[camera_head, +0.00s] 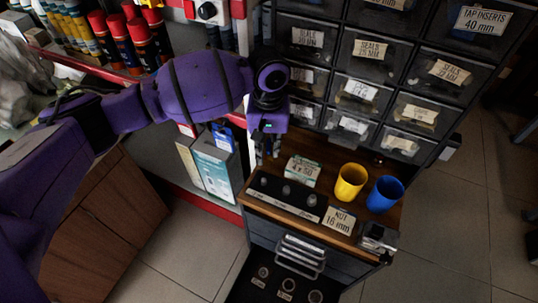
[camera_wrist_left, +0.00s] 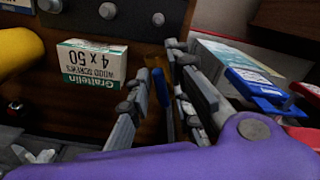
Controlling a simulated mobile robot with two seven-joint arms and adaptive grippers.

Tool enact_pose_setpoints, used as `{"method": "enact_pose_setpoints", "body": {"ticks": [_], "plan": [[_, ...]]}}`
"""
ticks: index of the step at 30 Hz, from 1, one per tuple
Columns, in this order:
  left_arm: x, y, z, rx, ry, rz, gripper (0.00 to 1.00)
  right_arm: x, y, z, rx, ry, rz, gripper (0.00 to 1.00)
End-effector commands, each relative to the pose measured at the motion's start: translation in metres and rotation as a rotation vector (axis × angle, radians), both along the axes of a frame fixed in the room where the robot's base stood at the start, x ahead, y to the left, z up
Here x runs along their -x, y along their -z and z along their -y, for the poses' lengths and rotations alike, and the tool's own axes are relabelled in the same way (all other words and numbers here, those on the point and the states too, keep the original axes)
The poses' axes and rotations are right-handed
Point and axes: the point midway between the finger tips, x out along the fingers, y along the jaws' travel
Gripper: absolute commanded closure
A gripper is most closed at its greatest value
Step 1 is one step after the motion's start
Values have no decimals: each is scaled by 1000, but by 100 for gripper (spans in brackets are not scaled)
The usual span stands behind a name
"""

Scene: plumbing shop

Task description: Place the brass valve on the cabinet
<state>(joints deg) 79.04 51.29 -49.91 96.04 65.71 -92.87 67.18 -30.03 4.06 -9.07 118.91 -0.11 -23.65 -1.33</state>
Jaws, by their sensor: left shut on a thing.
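My left gripper (camera_head: 268,146) points down over the back left of the cabinet's wooden top (camera_head: 323,165). In the left wrist view its grey fingers (camera_wrist_left: 162,95) are close together around a thin piece with a blue part and a brass-orange part (camera_wrist_left: 162,88). It appears to be the brass valve, mostly hidden by the fingers. In the head view I cannot make out the valve. Whether it touches the cabinet top is unclear. My right gripper is not in view.
A small screw box (camera_head: 302,170), a black strip with knobs (camera_head: 287,195), a yellow cup (camera_head: 350,182), a blue cup (camera_head: 385,194) and a metal item (camera_head: 376,238) stand on the cabinet. Labelled bins (camera_head: 358,90) rise behind. A tall box (camera_head: 213,168) stands left.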

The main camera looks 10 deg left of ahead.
Motion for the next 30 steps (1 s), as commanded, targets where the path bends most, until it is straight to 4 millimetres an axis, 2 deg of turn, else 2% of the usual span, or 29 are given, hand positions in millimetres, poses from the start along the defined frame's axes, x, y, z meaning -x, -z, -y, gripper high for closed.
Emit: {"method": "enact_pose_setpoints", "body": {"ticks": [7,13,25,26,30], "plan": [[-13,14,-3,1,-1,2,100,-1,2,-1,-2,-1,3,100],[-12,42,-3,-1,1,1,100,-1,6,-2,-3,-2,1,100],[-12,47,-3,1,1,2,100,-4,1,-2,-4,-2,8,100],[-13,47,-3,1,1,2,77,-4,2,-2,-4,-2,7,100],[-12,47,-3,1,1,2,62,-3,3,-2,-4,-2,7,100]]}}
